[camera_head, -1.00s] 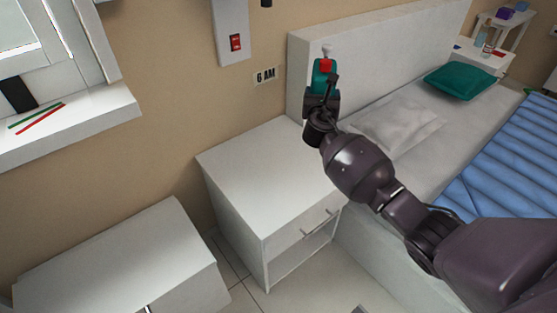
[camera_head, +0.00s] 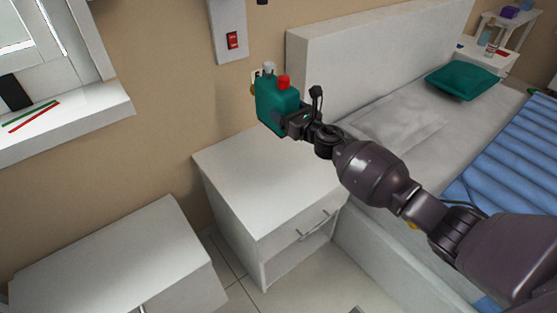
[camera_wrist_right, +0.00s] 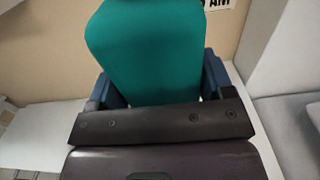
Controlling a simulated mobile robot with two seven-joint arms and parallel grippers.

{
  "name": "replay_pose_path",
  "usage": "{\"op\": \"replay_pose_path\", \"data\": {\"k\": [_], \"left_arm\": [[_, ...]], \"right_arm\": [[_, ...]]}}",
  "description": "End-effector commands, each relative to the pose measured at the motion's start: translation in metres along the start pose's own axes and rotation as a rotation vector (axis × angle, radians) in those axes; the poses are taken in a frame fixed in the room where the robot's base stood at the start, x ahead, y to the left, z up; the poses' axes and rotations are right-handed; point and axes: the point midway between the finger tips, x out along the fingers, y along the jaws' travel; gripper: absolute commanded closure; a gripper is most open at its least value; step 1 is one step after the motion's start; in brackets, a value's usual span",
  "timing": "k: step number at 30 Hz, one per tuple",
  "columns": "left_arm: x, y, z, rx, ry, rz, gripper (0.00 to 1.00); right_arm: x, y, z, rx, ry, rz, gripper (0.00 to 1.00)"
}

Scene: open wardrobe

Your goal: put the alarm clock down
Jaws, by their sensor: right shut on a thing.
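The alarm clock (camera_head: 275,105) is a teal box with a red button and a grey knob on top. My right gripper (camera_head: 299,119) is shut on it and holds it upright above the back of a white nightstand (camera_head: 270,185), in front of the wall. In the right wrist view the clock's teal body (camera_wrist_right: 150,50) fills the space between the two fingers (camera_wrist_right: 158,92). Its face is turned away in both views. The nightstand's top is bare. My left gripper is not in view.
A bed with a white headboard (camera_head: 350,60) and a teal pillow (camera_head: 463,81) stands to the right. A white cabinet (camera_head: 110,250) is at the lower left, below a windowsill (camera_head: 60,135) with coloured pencils. A small sign on the wall is partly hidden by the clock.

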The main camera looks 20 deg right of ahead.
Motion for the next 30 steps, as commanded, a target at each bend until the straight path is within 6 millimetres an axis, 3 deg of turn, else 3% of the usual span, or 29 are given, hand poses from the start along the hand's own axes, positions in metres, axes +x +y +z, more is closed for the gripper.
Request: {"op": "replay_pose_path", "data": {"k": [1,3,13,18,26,30], "left_arm": [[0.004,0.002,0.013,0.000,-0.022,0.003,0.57],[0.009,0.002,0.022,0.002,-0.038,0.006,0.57],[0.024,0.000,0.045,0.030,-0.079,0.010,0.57],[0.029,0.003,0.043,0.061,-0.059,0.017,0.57],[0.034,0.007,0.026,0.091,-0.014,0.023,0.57],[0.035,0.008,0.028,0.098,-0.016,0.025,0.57]], "right_arm": [[-0.001,0.001,-0.023,0.009,0.011,-0.001,0.75],[-0.001,0.001,-0.040,0.010,0.015,-0.002,0.75],[-0.002,0.001,-0.105,0.010,0.014,-0.003,0.75],[-0.002,0.001,-0.133,0.009,0.012,-0.003,0.75],[-0.001,0.000,-0.144,0.001,0.001,-0.002,0.75],[0.000,0.000,-0.151,0.003,0.001,-0.002,0.75]]}}
